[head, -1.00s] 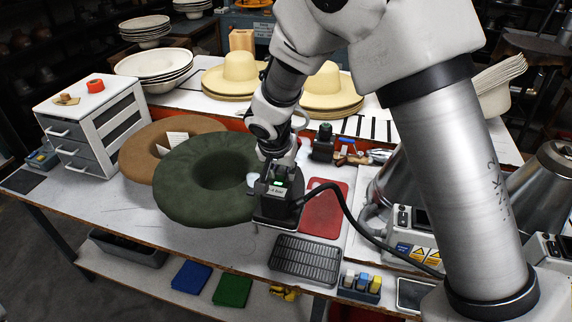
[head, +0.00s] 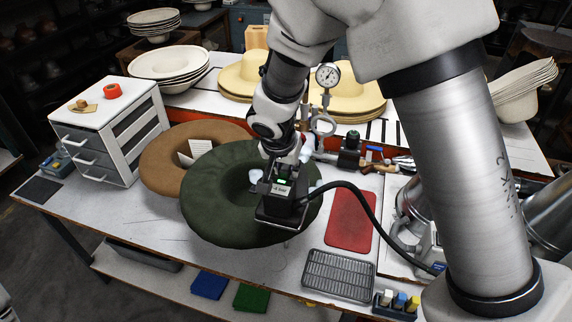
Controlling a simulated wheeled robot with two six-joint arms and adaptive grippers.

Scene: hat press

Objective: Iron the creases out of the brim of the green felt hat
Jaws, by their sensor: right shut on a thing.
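The green felt hat (head: 215,205) lies on the table with its wide brim uppermost and a dark hollow in the middle. The brim surface looks uneven; single creases are hard to make out. My right gripper (head: 284,175) is shut on a black, box-like iron (head: 283,209) with a small green light and a dark cable. The iron is over the right part of the brim and hides some of it. I cannot tell whether its sole touches the felt. My left gripper is not in view.
A brown hat (head: 160,158) lies behind and left of the green one, beside a white drawer cabinet (head: 128,125). A red mat (head: 350,221) and a dark ribbed tray (head: 338,275) lie to the right. The cable (head: 372,215) runs across the right side. The front left table is clear.

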